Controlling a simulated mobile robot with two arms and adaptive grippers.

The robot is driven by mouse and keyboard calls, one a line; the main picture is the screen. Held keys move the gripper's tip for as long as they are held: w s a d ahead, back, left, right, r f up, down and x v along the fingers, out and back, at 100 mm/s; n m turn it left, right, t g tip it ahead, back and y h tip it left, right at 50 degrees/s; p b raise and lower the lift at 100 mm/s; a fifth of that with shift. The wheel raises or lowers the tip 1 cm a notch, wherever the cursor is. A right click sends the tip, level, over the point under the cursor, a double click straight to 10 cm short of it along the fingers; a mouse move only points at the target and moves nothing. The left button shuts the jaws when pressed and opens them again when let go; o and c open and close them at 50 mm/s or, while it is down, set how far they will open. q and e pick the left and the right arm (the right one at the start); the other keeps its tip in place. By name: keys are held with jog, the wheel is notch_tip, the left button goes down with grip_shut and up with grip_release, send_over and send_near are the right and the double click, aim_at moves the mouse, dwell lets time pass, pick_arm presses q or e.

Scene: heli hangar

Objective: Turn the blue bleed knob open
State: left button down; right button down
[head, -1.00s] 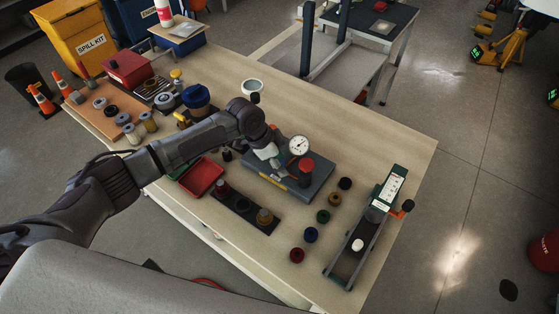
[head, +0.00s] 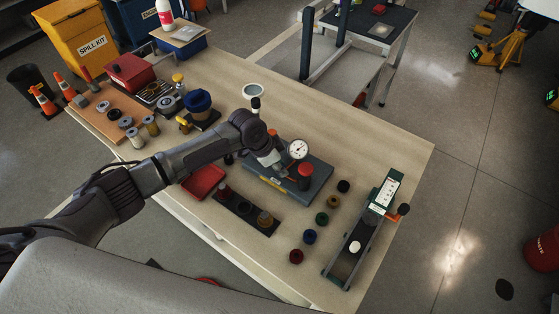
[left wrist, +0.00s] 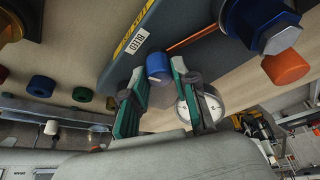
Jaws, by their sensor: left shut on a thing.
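The blue bleed knob (left wrist: 158,66) shows in the left wrist view beside the white BLED label (left wrist: 142,42) on the edge of the grey block. My left gripper (left wrist: 159,70) has its two green-padded fingers on either side of the knob, shut on it. In the head view my left gripper (head: 272,160) is over the grey block (head: 290,190), and it hides the knob. A white dial gauge (head: 298,149) and a red-topped cylinder (head: 305,172) stand on the block. The gauge (left wrist: 203,107) is also behind the fingers in the left wrist view. My right gripper is not in view.
A red tray (head: 204,182) and a dark strip with several fittings (head: 243,208) lie in front of the block. Several coloured rings (head: 322,218) lie to its right, before a green-ended stand (head: 384,193). A blue-capped part (head: 198,101) stands at the back left.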

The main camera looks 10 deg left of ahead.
pick_arm(q)
jog(key=n+p, duration=0.2)
jog(key=n+t+y+p, duration=0.1)
jog(key=n+p, duration=0.1)
jog(key=p, duration=0.1)
jog(key=n+p, duration=0.2)
jog(key=shift+s+d+r+t+y, duration=0.15)
jog(key=shift+d+r+t+y, duration=0.05)
jog(key=shift+r+t+y, duration=0.1)
jog(key=shift+f+n+y+p, duration=0.1)
jog(key=shift+n+y+p, duration=0.3)
jog(key=shift+n+p, duration=0.65)
jog(key=n+y+p, duration=0.1)
jog(key=n, duration=0.2)
jog(key=shift+d+f+n, duration=0.1)
jog(key=shift+d+n, duration=0.05)
jog(key=shift+n, duration=0.2)
jog(key=shift+f+n+y+p, duration=0.1)
jog(key=shift+n+y+p, duration=0.4)
jog(key=shift+n, duration=0.6)
jog(key=shift+n+y, duration=0.4)
jog(key=shift+n, duration=0.5)
jog(key=c, duration=0.9)
grip_release()
